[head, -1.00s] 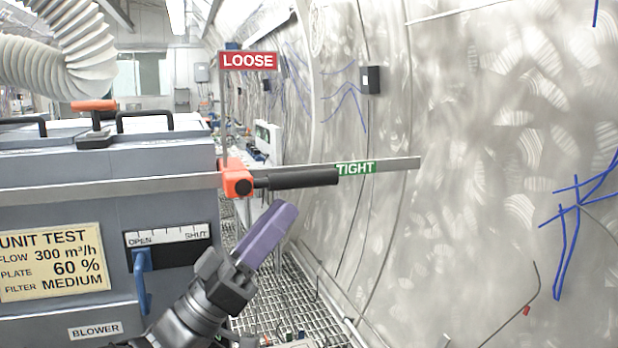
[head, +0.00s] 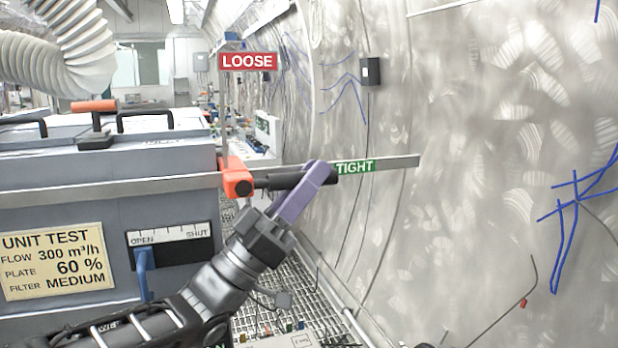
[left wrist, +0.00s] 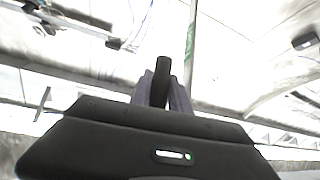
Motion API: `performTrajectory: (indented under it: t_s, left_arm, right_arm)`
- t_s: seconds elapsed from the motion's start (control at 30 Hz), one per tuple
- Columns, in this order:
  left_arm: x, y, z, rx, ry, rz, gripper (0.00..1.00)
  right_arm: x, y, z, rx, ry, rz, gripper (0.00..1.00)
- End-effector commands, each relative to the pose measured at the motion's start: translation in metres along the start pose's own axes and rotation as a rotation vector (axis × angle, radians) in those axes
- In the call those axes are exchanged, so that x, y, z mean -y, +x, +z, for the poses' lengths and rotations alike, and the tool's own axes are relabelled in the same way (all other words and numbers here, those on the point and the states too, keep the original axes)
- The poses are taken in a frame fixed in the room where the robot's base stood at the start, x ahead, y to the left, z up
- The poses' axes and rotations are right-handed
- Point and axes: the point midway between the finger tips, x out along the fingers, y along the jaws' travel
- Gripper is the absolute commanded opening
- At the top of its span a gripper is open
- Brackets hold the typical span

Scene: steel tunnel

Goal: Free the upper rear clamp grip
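The clamp grip is a black bar handle (head: 285,181) on an orange pivot block (head: 237,178) at the right end of the blower box. It points right, level, towards the green TIGHT label (head: 355,167); the red LOOSE sign (head: 247,62) stands above the pivot. My left gripper (head: 318,172), with purple fingers, reaches up from below, and its tips overlap the outer part of the handle. In the left wrist view the black handle (left wrist: 163,66) stands between the two purple fingers, close to both. Whether they press on it I cannot tell. My right gripper is out of view.
The blue-grey blower box (head: 110,185) fills the left, with a blue OPEN/SHUT lever (head: 142,270) on its front. An orange-topped latch (head: 94,107) and a white hose (head: 70,50) are above. The curved steel wall (head: 470,200) bounds the right. Grating floor lies below.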

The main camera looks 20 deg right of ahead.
Motion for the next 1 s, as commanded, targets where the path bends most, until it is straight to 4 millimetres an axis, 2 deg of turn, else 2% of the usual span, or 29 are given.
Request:
performTrajectory:
  t_s: [0.03,0.27,1.0]
  left_arm:
    - [0.0,-0.0001,-0.0001,0.0,0.0,0.0,0.18]
    - [0.0001,-0.0002,-0.0002,0.0,0.0,0.0,0.0]
    - [0.0002,-0.0004,-0.0001,0.0,0.0,0.0,0.0]
  right_arm:
    - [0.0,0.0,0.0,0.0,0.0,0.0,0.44]
    - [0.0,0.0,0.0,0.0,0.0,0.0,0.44]
    - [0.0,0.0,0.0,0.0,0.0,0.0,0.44]
